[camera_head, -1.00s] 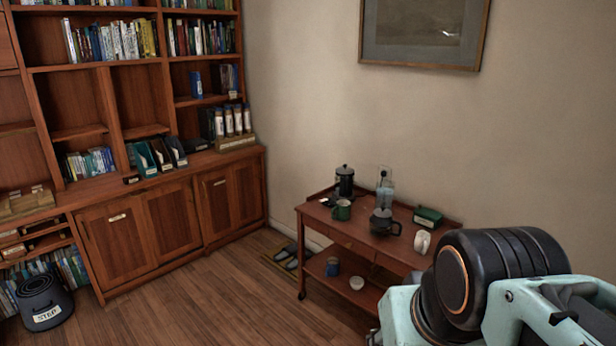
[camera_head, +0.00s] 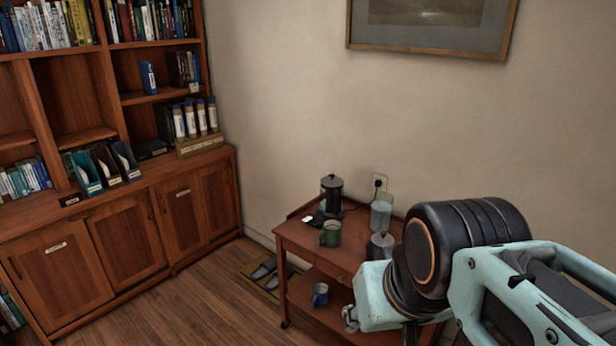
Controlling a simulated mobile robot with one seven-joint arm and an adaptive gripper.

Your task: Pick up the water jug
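A clear, see-through jug (camera_head: 381,213) that looks like the water jug stands upright at the back of a wooden trolley (camera_head: 300,236), against the wall. A grey lidded pot (camera_head: 380,247) stands in front of it, partly hidden by my arm. A black-lidded press pot (camera_head: 331,195) and a green mug (camera_head: 330,234) stand to its left. My mint and black arm crosses the lower right and covers the right part of the trolley. My gripper's fingers do not show clearly, and nothing held is visible.
A blue mug (camera_head: 320,295) sits on the trolley's lower shelf. Slippers on a mat (camera_head: 266,275) lie on the floor left of the trolley. A wooden bookcase with cupboards (camera_head: 125,238) stands at the left. Floor (camera_head: 190,305) between them is clear.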

